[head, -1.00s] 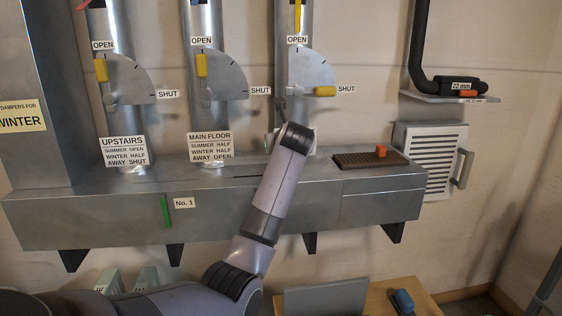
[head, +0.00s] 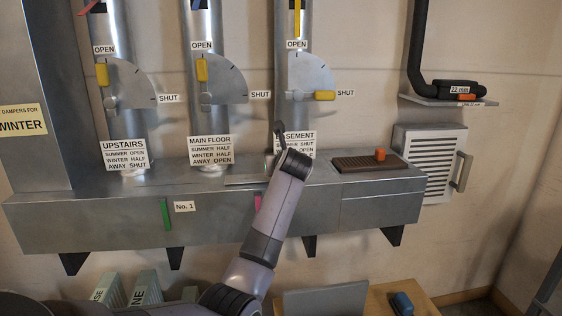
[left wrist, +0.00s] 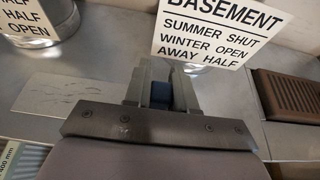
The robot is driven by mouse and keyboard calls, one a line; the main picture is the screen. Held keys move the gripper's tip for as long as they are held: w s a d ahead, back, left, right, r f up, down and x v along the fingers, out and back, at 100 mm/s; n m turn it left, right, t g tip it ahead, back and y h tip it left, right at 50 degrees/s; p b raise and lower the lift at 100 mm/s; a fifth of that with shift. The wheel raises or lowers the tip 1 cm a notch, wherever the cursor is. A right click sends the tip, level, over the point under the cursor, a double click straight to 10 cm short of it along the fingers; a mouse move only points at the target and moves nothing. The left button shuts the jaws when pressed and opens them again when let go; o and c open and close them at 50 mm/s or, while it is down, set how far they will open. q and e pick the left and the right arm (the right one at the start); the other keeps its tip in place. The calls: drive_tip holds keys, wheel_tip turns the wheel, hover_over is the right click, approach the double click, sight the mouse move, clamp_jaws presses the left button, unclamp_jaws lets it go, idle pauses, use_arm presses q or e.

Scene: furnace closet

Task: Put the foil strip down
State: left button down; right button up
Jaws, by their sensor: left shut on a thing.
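My left gripper (head: 277,152) is low over the top of the grey duct (head: 90,215), in front of the basement pipe. In the left wrist view its fingers (left wrist: 160,80) are shut on a small dark blue block, which looks like the grip of the foil strip. The pale, thin foil strip (left wrist: 75,96) shows left of the fingers, flat along the duct top; it also shows in the head view (head: 245,183). I cannot tell whether it touches the metal. Its part under the gripper is hidden. My right gripper is not in view.
The BASEMENT sign (left wrist: 215,30) stands just beyond the fingers. A brown grille (head: 360,162) with an orange knob (head: 380,154) is on the duct's right. A green strip (head: 165,214) and a partly hidden pink strip (head: 257,203) are on the duct front.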

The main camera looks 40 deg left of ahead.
use_arm(q)
drive_tip(key=shift+s+f, duration=0.1)
drive_tip(key=shift+f, duration=0.7)
drive_tip(key=c, duration=0.9)
unclamp_jaws()
drive_tip(key=shift+f, duration=0.1)
drive_tip(key=shift+c, duration=0.2)
drive_tip(key=shift+r+b, duration=0.6)
drive_tip(key=shift+b, duration=0.3)
drive_tip(key=r+p+v, duration=0.1)
drive_tip(key=v, duration=1.1)
drive_tip(key=shift+p, duration=0.35)
drive_tip(key=shift+a, duration=0.1)
